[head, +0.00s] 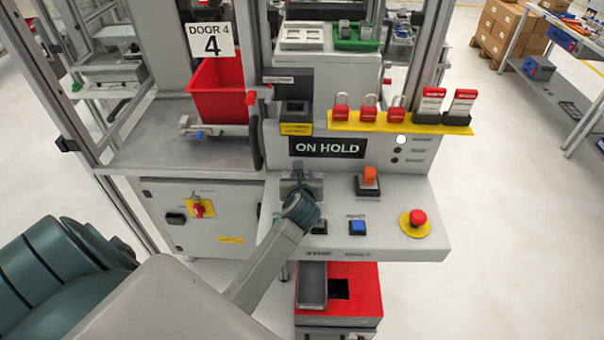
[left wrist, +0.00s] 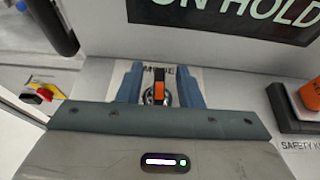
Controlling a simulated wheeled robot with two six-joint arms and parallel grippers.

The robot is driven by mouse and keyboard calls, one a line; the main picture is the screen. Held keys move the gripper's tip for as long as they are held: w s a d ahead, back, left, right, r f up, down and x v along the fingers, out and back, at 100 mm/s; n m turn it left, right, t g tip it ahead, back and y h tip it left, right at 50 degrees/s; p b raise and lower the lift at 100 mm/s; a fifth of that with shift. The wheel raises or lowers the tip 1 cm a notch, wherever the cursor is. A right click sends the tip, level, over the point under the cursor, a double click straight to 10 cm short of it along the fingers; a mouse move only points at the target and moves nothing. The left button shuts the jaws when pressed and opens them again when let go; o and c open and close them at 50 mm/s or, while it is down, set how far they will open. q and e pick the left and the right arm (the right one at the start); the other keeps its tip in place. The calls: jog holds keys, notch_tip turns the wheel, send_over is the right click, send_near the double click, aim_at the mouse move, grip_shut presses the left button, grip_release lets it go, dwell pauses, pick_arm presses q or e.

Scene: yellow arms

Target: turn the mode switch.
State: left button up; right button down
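The mode switch (left wrist: 159,88) is a dark knob with an orange mark and a round silvery base, under a partly covered label ending in "DE". It sits upright in the left wrist view, with the mark pointing along the picture's vertical. My left gripper (left wrist: 160,90) has its two blue-grey fingers on either side of the knob, with a gap visible on both sides. In the head view my left gripper (head: 299,186) is over the left part of the sloped control panel (head: 400,195) and hides the switch. My right gripper is in neither view.
A display (head: 327,147) reads "ON HOLD" above the panel. To the right are an orange key switch (head: 369,177), a blue button (head: 357,227) and a red emergency stop (head: 417,218) on yellow. Red padlocks (head: 370,108) stand on a yellow ledge. A red bin (head: 217,92) is upper left.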

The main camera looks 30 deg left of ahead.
pick_arm(q)
jog(key=shift+w+a, duration=0.1)
grip_shut()
jog(key=shift+f, duration=0.1)
jog(key=shift+f+n+g+y+b, duration=0.15)
jog(key=shift+n+g+y+b, duration=0.4)
jog(key=shift+b, duration=0.3)
jog(key=n+g+y+b, duration=0.2)
jog(key=n+g+b, duration=0.1)
jog(key=b, duration=0.2)
jog(key=n+g+y+b, duration=0.2)
jog(key=n+g+b, duration=0.1)
jog(key=b, duration=0.2)
jog(key=shift+n, duration=0.25)
jog(key=shift+n+g+y+b, duration=0.25)
jog(key=shift+n+g+b, duration=0.4)
jog(key=shift+b, duration=0.15)
jog(key=shift+r, duration=0.2)
